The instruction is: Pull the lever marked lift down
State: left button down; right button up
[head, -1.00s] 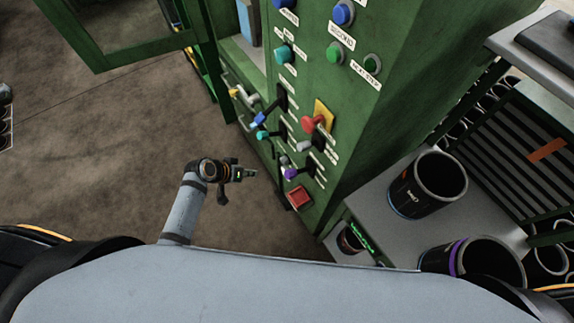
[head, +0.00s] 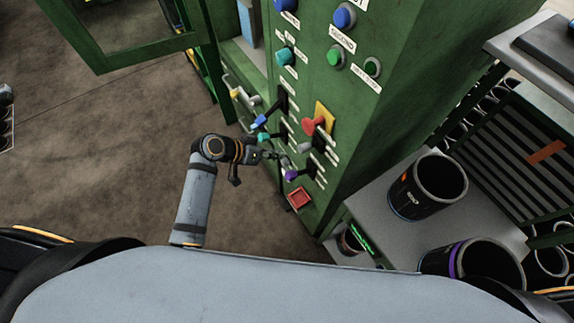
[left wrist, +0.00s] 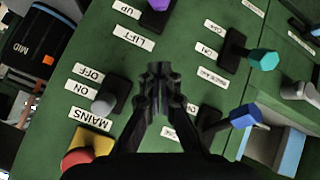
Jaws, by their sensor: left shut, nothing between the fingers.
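The lever marked LIFT has a purple knob (head: 290,175) on a black base, low on the green panel. In the left wrist view its purple knob (left wrist: 157,4) is cut off by the top edge, beside the labels UP and LIFT (left wrist: 133,37). My left gripper (head: 281,158) is in front of the panel, just above and left of the purple knob in the head view. In the left wrist view its fingers (left wrist: 158,72) are together and empty, apart from the purple knob. My right gripper is not in view.
Close around are a grey-knobbed lever (left wrist: 104,104), a teal lever (left wrist: 262,60), a blue lever (left wrist: 244,117) and a red handle (head: 309,125) on a yellow plate. A red square (head: 299,197) sits below. A shelf with dark cans (head: 428,187) stands right.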

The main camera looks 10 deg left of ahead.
aim_at(299, 173)
pick_arm(q)
jog(key=d+f, duration=0.1)
jog(key=f, duration=0.1)
jog(key=d+f+p, duration=0.1)
jog(key=f, duration=0.1)
jog(key=d+f, duration=0.1)
jog(key=f, duration=0.2)
jog(key=shift+s+d+p, duration=0.1)
jog(key=shift+d+p, duration=0.25)
jog(key=shift+p, duration=0.05)
jog(key=shift+f, duration=0.1)
